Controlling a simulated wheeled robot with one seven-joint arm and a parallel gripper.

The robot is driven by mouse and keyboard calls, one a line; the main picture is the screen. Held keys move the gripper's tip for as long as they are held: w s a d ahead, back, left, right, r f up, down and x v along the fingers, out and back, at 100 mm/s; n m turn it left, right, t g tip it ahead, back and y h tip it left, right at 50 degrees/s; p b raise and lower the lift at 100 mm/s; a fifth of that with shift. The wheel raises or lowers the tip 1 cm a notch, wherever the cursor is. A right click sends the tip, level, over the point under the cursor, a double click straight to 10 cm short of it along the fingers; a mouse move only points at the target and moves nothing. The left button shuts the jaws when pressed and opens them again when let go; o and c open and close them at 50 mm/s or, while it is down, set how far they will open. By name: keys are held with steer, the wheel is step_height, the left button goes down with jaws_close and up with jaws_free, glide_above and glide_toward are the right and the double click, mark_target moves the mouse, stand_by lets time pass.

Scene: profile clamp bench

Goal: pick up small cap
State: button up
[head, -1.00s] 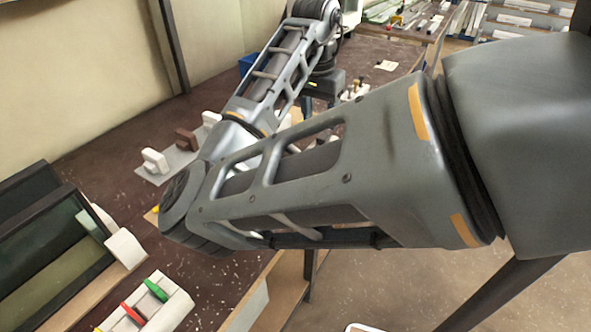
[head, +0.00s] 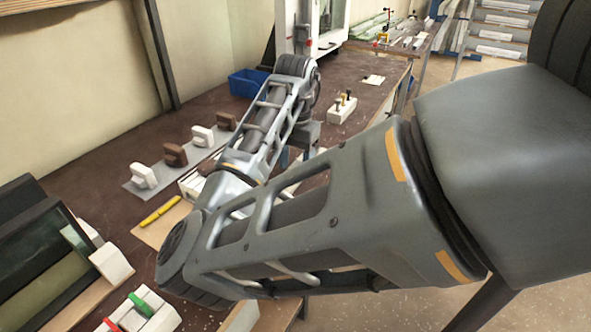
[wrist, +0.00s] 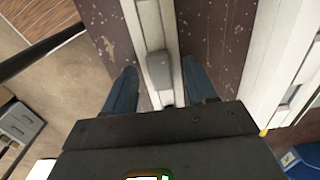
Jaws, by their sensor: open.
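In the wrist view a small grey piece (wrist: 156,68), which looks like the small cap, sits on a long white profile (wrist: 151,20). My gripper (wrist: 159,66) is open, with one dark blue finger on each side of the profile and the grey piece between them. Gaps show between the fingers and the piece, so nothing is held. In the head view my gripper (head: 292,156) is partly hidden behind my arm, and I cannot make out the cap there.
White and brown blocks (head: 175,154) stand on a grey strip on the brown bench. A yellow marker (head: 160,212), a blue bin (head: 247,82) and a white block with pegs (head: 342,110) are nearby. Framed panels (head: 45,262) stand at left. A second white profile (wrist: 276,65) lies right in the wrist view.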

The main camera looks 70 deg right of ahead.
jaws_close()
stand_by(0.5)
steer(key=shift+r, duration=0.15)
